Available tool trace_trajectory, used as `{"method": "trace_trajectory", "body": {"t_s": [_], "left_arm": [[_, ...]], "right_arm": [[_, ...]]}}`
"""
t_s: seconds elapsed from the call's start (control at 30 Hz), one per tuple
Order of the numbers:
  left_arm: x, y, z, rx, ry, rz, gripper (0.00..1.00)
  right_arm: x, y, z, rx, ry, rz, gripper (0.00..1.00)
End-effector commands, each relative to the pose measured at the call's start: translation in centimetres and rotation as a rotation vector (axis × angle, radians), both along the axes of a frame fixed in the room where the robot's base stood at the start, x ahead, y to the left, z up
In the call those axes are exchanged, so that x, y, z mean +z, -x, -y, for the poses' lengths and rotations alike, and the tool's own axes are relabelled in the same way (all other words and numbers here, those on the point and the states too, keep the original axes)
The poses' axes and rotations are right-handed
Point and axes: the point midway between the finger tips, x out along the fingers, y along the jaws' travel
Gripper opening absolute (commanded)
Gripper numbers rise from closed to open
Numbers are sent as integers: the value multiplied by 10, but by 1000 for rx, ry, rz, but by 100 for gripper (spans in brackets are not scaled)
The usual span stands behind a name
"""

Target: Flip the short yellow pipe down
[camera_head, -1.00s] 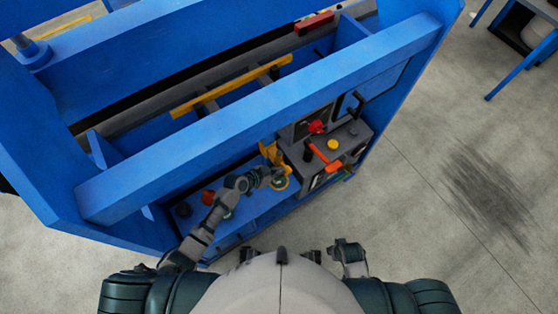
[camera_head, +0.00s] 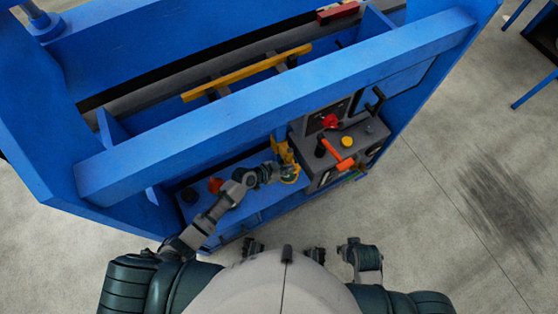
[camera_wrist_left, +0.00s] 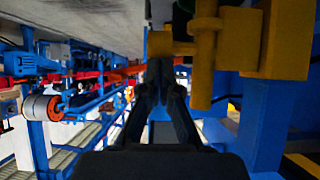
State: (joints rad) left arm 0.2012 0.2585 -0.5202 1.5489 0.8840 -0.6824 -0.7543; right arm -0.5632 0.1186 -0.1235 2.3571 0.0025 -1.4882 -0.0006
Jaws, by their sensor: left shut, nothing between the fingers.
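The short yellow pipe (camera_head: 283,150) is on the blue panel, just left of the grey control box. In the left wrist view the yellow pipe (camera_wrist_left: 204,65) stands upright beside a larger yellow block (camera_wrist_left: 287,40). My left gripper (camera_head: 284,172) is at the lower part of this yellow fitting in the head view. In the left wrist view its fingers (camera_wrist_left: 160,72) are closed together and empty, just left of the pipe. I cannot tell whether they touch the yellow parts.
The grey control box (camera_head: 335,165) carries an orange-red handle (camera_head: 336,154), a red knob (camera_head: 330,122) and a yellow button (camera_head: 347,141). A blue beam (camera_head: 270,105) crosses above my left arm. A long yellow bar (camera_head: 248,72) lies beyond it. Open floor is at right.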

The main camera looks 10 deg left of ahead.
Motion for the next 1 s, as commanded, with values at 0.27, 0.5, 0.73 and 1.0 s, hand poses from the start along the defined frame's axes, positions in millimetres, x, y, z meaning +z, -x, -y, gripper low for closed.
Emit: {"method": "trace_trajectory", "body": {"t_s": [0.27,0.5,0.73,1.0], "left_arm": [[28,27,-41,-1,-3,-1,0],[50,48,-71,-1,-2,-5,0],[58,55,-80,0,0,-6,0],[58,55,-80,0,1,-6,0]], "right_arm": [[0,0,-1,0,1,0,40],[0,0,-1,0,1,0,40],[0,0,0,0,0,0,40],[0,0,-1,0,1,0,40]]}}
